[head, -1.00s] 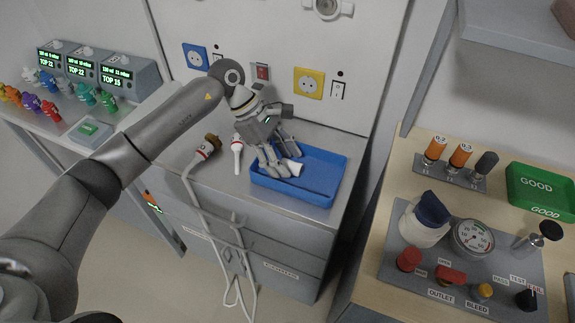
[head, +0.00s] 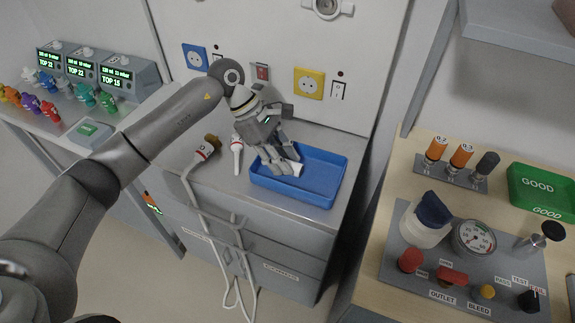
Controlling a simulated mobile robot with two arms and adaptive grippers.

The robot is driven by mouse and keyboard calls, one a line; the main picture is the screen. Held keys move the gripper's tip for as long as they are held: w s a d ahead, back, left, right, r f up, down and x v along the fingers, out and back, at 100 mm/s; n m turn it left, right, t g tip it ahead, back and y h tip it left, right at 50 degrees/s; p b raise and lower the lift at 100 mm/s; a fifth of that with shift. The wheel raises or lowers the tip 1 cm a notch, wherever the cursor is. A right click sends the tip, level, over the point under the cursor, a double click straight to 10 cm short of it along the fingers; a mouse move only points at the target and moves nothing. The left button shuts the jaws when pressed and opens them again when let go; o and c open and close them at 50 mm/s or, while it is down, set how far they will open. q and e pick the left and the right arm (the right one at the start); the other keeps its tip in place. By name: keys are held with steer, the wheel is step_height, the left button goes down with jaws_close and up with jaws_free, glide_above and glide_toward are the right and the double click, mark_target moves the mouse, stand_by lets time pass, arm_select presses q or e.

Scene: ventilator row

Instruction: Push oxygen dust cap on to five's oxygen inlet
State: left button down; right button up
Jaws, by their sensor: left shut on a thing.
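A blue tray (head: 325,187) sits on the grey cabinet top in the middle of the head view. My left gripper (head: 287,168) reaches down into the tray's left part. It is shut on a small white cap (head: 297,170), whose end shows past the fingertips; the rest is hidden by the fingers. I cannot read any mark on the cap. No oxygen inlet labelled five can be made out. My right gripper is not in view.
A white hose end (head: 205,149) and another white fitting (head: 237,148) lie left of the tray. A wall panel with blue (head: 196,57) and yellow (head: 309,84) sockets stands behind. A test bench with a gauge (head: 473,238) is at right, small ventilators (head: 124,77) at left.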

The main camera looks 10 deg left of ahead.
mark_target(291, 164)
arm_select(q)
steer(key=shift+r+p, duration=0.3)
steer(key=shift+r, duration=1.2)
